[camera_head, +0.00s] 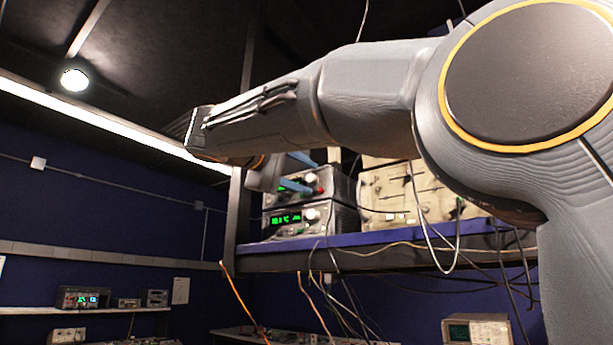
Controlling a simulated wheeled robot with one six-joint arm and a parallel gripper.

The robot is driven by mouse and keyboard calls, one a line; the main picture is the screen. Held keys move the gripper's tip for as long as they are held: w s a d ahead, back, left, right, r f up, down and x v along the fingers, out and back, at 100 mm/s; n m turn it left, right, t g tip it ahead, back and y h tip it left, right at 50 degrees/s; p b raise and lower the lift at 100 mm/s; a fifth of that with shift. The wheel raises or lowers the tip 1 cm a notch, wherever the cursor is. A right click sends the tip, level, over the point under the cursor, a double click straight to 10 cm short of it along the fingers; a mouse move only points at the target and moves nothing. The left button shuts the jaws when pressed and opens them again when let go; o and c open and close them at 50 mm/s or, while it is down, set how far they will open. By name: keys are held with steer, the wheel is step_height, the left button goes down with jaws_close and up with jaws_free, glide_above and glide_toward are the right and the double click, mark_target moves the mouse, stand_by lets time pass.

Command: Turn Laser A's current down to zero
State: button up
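Two stacked grey control units with green displays stand on the blue-edged shelf; I cannot read which is Laser A. The upper unit (340,186) has a display partly covered by my gripper, a pale knob (311,177) and a small red part to its right. The lower unit (343,222) shows a green reading, with a pale knob (312,214) beside it. My gripper (315,180) is in front of the upper unit, its two blue fingers apart. The upper knob appears between the fingertips; I cannot tell whether they touch it.
A beige instrument (395,192) stands right of the stack on the shelf (375,238). Loose cables hang in front of and below the shelf. A dark upright post (234,215) stands left of the units. More instruments (82,297) sit on a low left shelf.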

steer(key=b+v, duration=0.2)
steer(key=v, duration=0.5)
steer(key=shift+s+a, duration=0.2)
steer(key=shift+s, duration=0.1)
